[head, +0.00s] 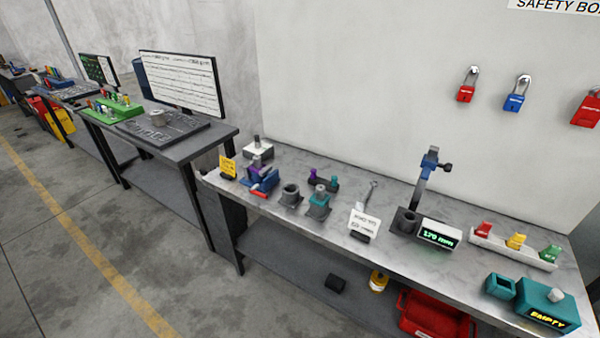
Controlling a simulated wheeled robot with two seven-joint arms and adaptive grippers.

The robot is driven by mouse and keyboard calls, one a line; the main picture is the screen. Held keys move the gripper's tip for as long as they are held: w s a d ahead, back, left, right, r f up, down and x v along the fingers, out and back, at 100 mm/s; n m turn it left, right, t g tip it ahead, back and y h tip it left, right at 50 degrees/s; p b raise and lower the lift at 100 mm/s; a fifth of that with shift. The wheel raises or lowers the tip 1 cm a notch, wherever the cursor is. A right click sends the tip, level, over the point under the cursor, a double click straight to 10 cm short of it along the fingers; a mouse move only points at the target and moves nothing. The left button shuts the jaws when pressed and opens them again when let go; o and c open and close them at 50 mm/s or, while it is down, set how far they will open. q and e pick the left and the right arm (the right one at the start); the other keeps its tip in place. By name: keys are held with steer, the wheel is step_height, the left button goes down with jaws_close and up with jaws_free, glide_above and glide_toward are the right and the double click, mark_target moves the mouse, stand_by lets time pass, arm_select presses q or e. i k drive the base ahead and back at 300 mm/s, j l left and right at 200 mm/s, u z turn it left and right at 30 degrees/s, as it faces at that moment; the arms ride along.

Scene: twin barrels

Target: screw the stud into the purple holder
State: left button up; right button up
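Neither of my grippers is in the head view. A small purple piece (257,169) sits at the blue vise (264,183) on the left part of the marble-topped bench; it may be the purple holder. A dark rack (323,186) to its right carries a purple piece (312,174) and a green piece (334,181). A grey upright pin (256,141) stands on a pale block (258,151) behind the vise. I cannot tell which piece is the stud; the parts are small.
A grey cup (290,193), teal block (318,206) and white card (364,223) stand along the bench (390,257). A blue upright tool (427,173), numeric display (440,234) and white tray (512,250) are further right. A monitor desk (190,147) adjoins left. Floor at left is clear.

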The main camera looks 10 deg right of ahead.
mark_target(257, 166)
steer(key=i+j+z, duration=0.1)
steer(key=i+j, duration=0.15)
steer(key=i+j+z, duration=0.1)
steer(key=j, duration=0.3)
steer(key=i+j+z, duration=0.1)
steer(key=i+j, duration=0.4)
steer(key=j, duration=0.2)
steer(key=l+z, duration=0.05)
